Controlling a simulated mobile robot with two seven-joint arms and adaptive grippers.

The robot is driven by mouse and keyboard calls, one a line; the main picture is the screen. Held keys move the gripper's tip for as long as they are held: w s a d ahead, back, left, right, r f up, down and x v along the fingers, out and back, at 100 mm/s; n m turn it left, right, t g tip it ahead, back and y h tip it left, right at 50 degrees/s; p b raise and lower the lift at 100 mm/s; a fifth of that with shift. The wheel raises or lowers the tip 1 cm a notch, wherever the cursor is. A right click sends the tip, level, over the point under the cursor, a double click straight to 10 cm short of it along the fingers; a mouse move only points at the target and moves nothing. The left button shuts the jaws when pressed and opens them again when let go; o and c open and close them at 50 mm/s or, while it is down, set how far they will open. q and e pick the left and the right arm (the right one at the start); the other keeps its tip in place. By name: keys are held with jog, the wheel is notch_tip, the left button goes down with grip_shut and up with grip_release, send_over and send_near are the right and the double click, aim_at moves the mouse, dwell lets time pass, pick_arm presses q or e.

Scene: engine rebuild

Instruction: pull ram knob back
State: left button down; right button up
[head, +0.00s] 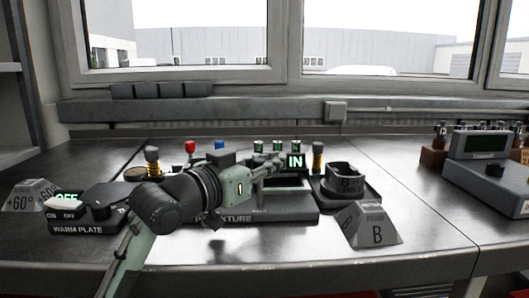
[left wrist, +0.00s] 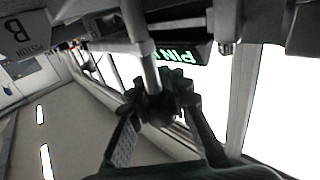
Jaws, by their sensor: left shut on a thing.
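My left gripper (head: 268,166) reaches in over the fixture from the left, and its arm hides part of the fixture. In the left wrist view, the gripper's fingers are closed around a dark round ram knob (left wrist: 157,110) at the end of a pale metal rod (left wrist: 147,65). The gripper hides the knob in the head view. The fixture base (head: 290,216) is a dark block with partly covered lettering. A green-lit display (head: 296,161) is at the fixture, beside the gripper; in the left wrist view it reads PIN (left wrist: 178,56). My right gripper is out of view.
A warm plate (head: 88,210) stands at left, beside a +60° block (head: 30,195). A grey device with a screen (head: 487,145) is at far right. Bench is clear between.

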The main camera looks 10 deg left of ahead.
pick_arm(q)
jog(key=shift+d, duration=0.15)
jog(key=c, duration=1.4)
grip_release()
jog(key=shift+d, duration=0.15)
